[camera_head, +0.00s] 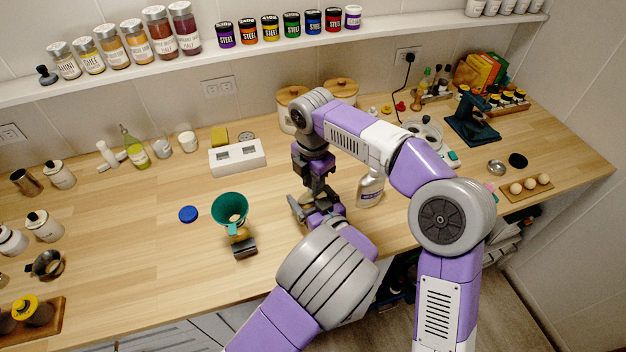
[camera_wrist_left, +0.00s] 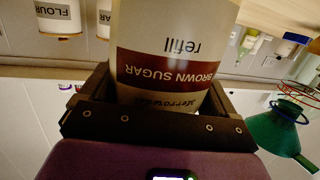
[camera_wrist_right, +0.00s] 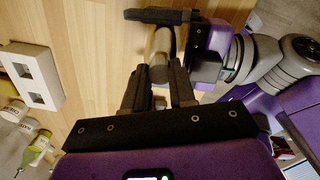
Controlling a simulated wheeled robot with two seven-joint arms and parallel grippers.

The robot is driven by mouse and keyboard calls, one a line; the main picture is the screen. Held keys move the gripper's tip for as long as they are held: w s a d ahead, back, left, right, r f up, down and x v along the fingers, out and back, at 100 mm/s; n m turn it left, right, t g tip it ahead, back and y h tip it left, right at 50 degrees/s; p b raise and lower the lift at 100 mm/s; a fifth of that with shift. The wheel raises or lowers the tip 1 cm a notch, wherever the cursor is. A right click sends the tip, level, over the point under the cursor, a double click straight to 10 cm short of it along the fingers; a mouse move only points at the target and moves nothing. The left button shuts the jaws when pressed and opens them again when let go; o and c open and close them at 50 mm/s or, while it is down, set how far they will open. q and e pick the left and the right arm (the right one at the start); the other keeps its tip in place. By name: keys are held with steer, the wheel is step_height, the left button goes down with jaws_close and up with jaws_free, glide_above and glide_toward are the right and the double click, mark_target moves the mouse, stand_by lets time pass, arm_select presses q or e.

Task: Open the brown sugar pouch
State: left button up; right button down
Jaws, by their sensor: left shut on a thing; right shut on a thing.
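The brown sugar pouch (camera_wrist_left: 175,45) is pale with a brown label band and fills the middle of the left wrist view, its print upside down there. My left gripper (camera_wrist_left: 155,98) is shut on its body. In the right wrist view, the pouch shows end-on as a narrow beige shape (camera_wrist_right: 160,50). My right gripper (camera_wrist_right: 158,78) is shut on its end, with the left gripper close by across it. In the head view, my right gripper (camera_head: 318,188) points down over my left gripper (camera_head: 306,208), and the pouch is mostly hidden between them. I cannot tell whether its top is torn.
A green funnel (camera_head: 230,208) on a stand and a blue lid (camera_head: 188,214) are to the left on the counter. A white block (camera_head: 237,158) and two lidded canisters (camera_head: 290,97) are behind.

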steer(key=shift+r, duration=0.2)
steer(key=shift+r, duration=0.95)
steer(key=shift+r, duration=2)
arm_select(q)
steer(key=o, duration=1.8)
steer(key=shift+s, duration=0.1)
